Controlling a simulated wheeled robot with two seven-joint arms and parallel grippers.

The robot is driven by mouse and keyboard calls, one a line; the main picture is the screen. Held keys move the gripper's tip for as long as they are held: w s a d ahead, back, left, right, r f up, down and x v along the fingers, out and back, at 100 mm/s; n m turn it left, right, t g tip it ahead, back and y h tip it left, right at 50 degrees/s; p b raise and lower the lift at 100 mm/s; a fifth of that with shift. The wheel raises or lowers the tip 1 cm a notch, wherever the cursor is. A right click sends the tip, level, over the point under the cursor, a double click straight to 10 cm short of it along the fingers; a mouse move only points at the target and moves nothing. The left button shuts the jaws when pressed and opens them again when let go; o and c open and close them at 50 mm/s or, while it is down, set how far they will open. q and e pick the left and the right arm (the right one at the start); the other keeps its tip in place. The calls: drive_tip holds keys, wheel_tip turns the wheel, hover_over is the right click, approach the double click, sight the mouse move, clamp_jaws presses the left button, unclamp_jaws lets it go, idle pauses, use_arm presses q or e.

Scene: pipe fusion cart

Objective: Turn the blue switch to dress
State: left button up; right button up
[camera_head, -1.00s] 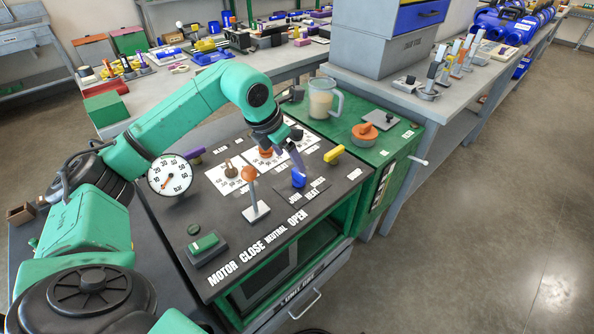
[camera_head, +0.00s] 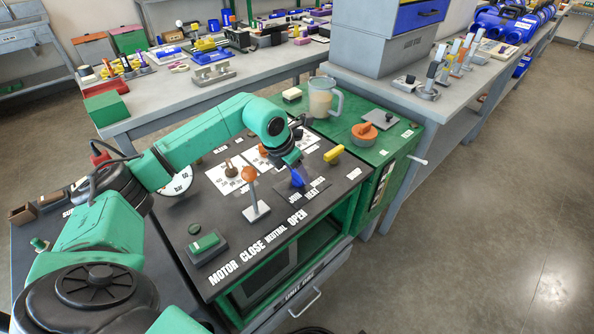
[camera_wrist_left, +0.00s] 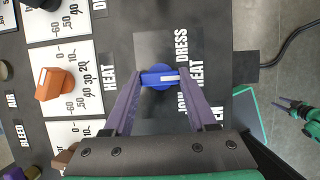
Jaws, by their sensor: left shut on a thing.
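The blue switch (camera_head: 297,181) sits on the dark panel of the cart, above the words JOIN, HEAT and DRESS. In the left wrist view the blue switch (camera_wrist_left: 158,77) lies crosswise between my fingers, its white mark toward HEAT, between the DRESS (camera_wrist_left: 181,46) and JOIN labels. My left gripper (camera_head: 294,172) reaches down from above and is shut on the switch, with one purple finger at each end. It also shows in the left wrist view (camera_wrist_left: 160,82). My right gripper (camera_wrist_left: 283,104) shows small at the right edge of that view, away from the panel, its fingers apart.
An orange-knobbed lever (camera_head: 251,188) stands left of the switch, and a yellow handle (camera_head: 333,154) is to its right. A green button box (camera_head: 206,246) is at the front left.

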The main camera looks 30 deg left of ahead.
use_arm(q)
drive_tip(key=shift+n, duration=0.3)
drive_tip(key=shift+d+r+n+y, duration=0.1)
drive_tip(key=shift+n+y, duration=0.2)
drive_tip(key=shift+n, duration=0.2)
drive_tip(key=shift+d+n+y+b, duration=0.1)
drive_tip(key=shift+n+y+b, duration=0.25)
drive_tip(key=shift+n, duration=0.85)
drive_tip(key=n+y+b, duration=0.1)
drive_tip(key=n+y, duration=0.1)
drive_tip(key=n, duration=0.2)
drive_tip(key=shift+w+n, duration=0.1)
drive_tip(key=shift+n, duration=0.2)
drive_tip(key=shift+d+n, duration=0.1)
drive_tip(key=shift+n, duration=0.5)
drive_tip(key=shift+y, duration=0.25)
drive_tip(key=o, duration=1.4)
drive_tip(key=shift+c, duration=0.2)
